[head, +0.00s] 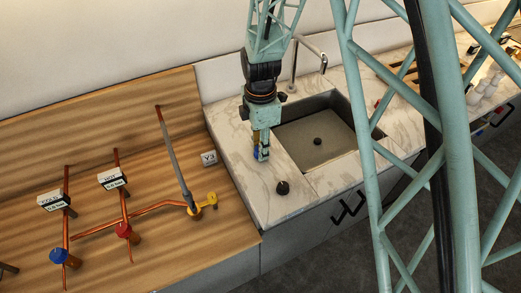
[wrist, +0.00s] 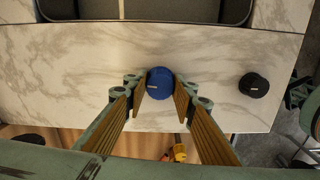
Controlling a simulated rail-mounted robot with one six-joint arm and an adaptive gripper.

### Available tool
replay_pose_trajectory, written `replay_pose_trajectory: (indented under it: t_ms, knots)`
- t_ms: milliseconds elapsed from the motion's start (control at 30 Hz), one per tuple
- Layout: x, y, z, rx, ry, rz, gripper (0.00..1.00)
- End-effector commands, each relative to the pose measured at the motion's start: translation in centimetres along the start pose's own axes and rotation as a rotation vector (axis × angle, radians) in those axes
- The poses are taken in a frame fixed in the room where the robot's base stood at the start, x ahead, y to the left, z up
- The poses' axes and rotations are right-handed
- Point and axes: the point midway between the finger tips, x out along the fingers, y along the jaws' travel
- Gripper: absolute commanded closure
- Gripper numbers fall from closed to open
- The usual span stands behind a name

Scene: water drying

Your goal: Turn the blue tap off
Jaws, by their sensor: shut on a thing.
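The blue tap (wrist: 160,82) is a round blue knob with a small pale mark, on the marble counter in front of the sink. In the wrist view it sits between the two fingertips of my gripper (wrist: 160,95), which is shut on it. In the head view my gripper (head: 261,151) points down at the counter left of the sink, and only a bit of the blue tap (head: 256,153) shows there. The fingers hide the rest of it.
A black knob (head: 282,187) stands on the counter nearby. The sink (head: 318,141) and its curved faucet (head: 309,46) are close behind. A wooden panel (head: 150,250) at left carries copper pipes, a blue valve (head: 59,256), a red valve (head: 124,230) and a yellow valve (head: 205,203).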

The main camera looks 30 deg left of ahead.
Motion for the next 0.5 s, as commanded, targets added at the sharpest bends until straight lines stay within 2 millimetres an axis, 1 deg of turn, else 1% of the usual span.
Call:
replay_pose_trajectory:
  t_ms: [200,500]
  knots:
    - [0.01,0.02,0.0,-0.086,0.0,0.0,0.86]
    - [-0.04,0.01,0.0,-0.123,0.0,0.0,0.86]
